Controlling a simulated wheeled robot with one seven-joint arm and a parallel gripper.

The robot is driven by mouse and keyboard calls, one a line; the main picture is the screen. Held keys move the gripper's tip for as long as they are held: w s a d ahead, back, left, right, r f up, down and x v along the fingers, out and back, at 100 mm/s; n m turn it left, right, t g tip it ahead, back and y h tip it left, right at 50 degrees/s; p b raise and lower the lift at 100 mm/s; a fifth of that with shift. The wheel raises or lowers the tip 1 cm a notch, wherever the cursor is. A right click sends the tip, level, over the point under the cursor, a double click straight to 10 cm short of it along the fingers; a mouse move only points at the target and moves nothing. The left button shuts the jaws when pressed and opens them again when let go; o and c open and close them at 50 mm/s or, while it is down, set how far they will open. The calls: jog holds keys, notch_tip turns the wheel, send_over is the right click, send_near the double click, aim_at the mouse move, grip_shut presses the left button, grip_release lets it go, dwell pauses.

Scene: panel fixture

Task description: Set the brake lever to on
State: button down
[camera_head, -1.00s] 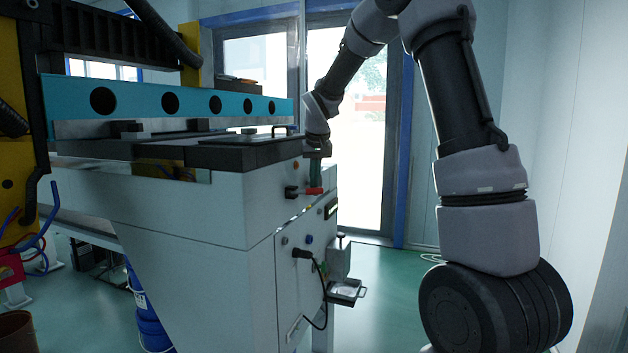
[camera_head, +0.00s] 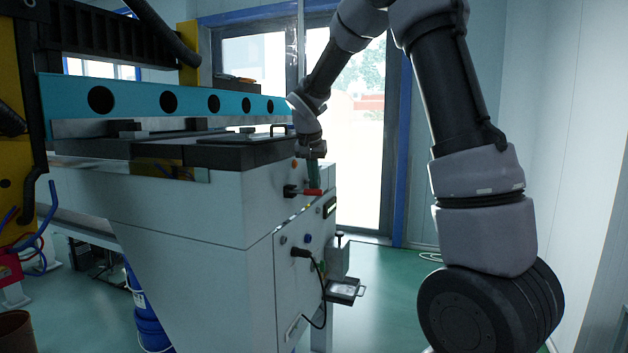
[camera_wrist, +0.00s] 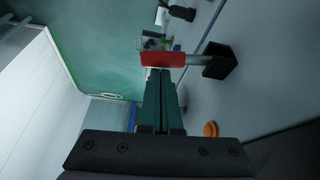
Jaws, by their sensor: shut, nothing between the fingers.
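The brake lever has a red handle (camera_head: 313,192) on a dark pivot block (camera_head: 290,191), on the panel's upper part below the black top. In the head view the red handle points right, roughly level. The wrist view shows the red handle (camera_wrist: 163,59) with its grey shaft and black block (camera_wrist: 220,62). My gripper (camera_head: 314,186) has green fingers pointing down just above the handle. In the wrist view its closed fingertips (camera_wrist: 160,72) are right at the edge of the red handle, with nothing between them. I cannot tell whether they touch it.
An orange button (camera_wrist: 211,129) sits near the fingers on the panel. Below the lever are a black plug with a cable (camera_head: 300,253) and a small tray (camera_head: 345,289) that sticks out. Open floor (camera_head: 385,300) lies right of the cabinet.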

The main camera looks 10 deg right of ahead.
jog(key=s+m, duration=0.1)
jog(key=m, duration=0.1)
jog(key=s+a+m+h, duration=0.1)
jog(key=shift+m+g, duration=0.4)
jog(key=s+a+m, duration=0.1)
jog(key=a+m+g+h, duration=0.1)
jog(key=m, duration=0.1)
jog(key=shift+s+m, duration=0.3)
jog(key=shift+s, duration=0.1)
dwell(0.3)
